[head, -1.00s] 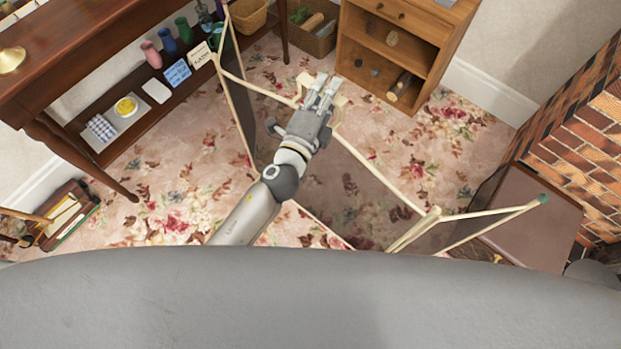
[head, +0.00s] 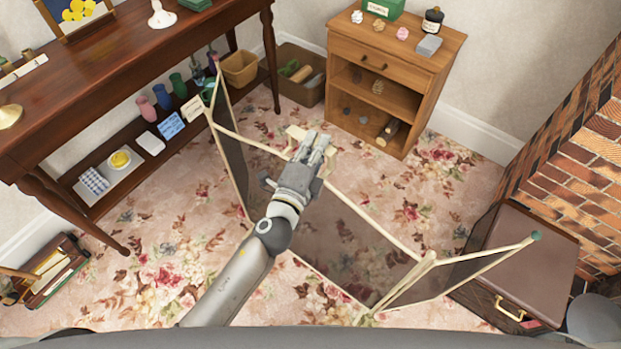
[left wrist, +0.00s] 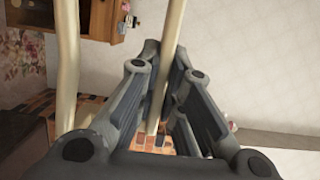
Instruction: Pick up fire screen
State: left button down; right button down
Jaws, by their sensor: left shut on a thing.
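The fire screen (head: 375,213) is a folding screen with cream rails and dark see-through mesh panels. It stands unfolded in a zigzag above the flowered carpet in the middle of the head view. My left gripper (head: 313,146) is shut on the cream handle part at the top of its middle panel. In the left wrist view the gripper's fingers (left wrist: 163,100) are around a cream bar of the fire screen (left wrist: 172,38). My arm hides part of the middle panel. I cannot tell whether the screen's feet touch the carpet. My right gripper is not in view.
A dark wooden table (head: 120,75) with a loaded lower shelf is at the left. A small wooden cabinet (head: 395,60) stands at the back. A brown box (head: 530,245) and a brick fireplace (head: 575,165) are at the right, close to the screen's right panel. Carpet (head: 170,250) is clear at left.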

pick_arm(q)
jog(key=shift+w+r, duration=0.1)
jog(key=shift+r, duration=0.75)
notch_tip(320, 180, up, 8)
jog(key=p, duration=0.4)
jog(key=shift+f, duration=0.2)
jog(key=shift+r, duration=0.6)
jog(key=shift+r+p, duration=0.15)
jog(key=shift+p, duration=0.15)
notch_tip(320, 180, up, 12)
jog(key=f+p, duration=0.1)
jog(key=p, duration=1.1)
jog(key=w+d+r+p, duration=0.3)
jog(key=w+r+p, duration=0.2)
jog(key=r, duration=0.4)
jog(key=w+d+r+p, duration=0.4)
jog(key=r+p, duration=0.4)
jog(key=r, duration=0.1)
jog(key=shift+w+r, duration=0.35)
jog(key=shift+r, duration=0.05)
